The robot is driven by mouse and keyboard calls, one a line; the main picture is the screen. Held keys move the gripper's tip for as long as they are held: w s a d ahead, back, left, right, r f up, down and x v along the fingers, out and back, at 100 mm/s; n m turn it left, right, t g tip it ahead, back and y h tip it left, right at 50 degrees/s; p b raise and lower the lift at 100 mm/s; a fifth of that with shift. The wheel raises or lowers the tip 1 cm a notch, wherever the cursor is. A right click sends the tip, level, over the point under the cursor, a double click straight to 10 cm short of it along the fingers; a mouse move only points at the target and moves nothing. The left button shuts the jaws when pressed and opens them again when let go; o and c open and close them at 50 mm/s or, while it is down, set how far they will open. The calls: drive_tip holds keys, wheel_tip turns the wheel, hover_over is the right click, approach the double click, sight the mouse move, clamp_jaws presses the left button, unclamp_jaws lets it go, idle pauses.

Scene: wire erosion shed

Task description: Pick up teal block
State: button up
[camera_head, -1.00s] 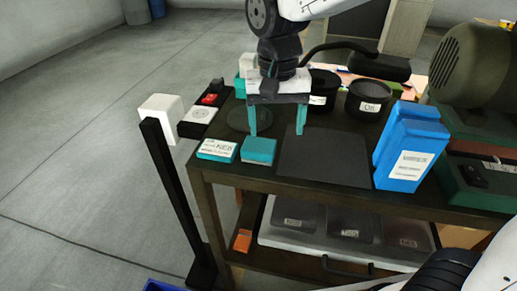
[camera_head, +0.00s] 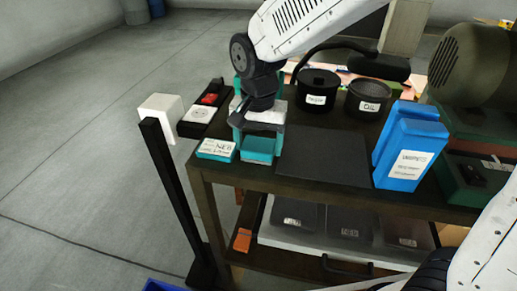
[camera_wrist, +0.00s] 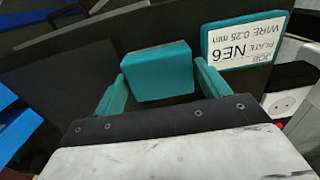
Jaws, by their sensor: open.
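The teal block (camera_head: 258,148) lies on the dark bench top near its front left edge, partly hidden by my gripper in the head view. My gripper (camera_head: 256,140) is above and just behind it, pointing down. In the wrist view the teal block (camera_wrist: 157,72) is just ahead of the two teal fingers of my gripper (camera_wrist: 160,88). The fingers are open, one toward each side of the block. The block appears free of both fingers, with nothing held.
A teal-edged label plate (camera_head: 216,150) lies close left of the block. Two black pots (camera_head: 318,92) stand behind. A red-switched power strip (camera_head: 202,118) and white box (camera_head: 160,115) are at left.

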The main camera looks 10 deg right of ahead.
sight(258, 144)
drive_tip(key=c, duration=0.6)
drive_tip(key=shift+c, duration=0.2)
drive_tip(key=shift+r, duration=0.15)
drive_tip(key=shift+r, duration=0.2)
wheel_tip(258, 144, up, 3)
drive_tip(key=s+d+r, duration=0.1)
drive_tip(key=s, duration=1.5)
drive_tip(key=shift+d+r, duration=0.2)
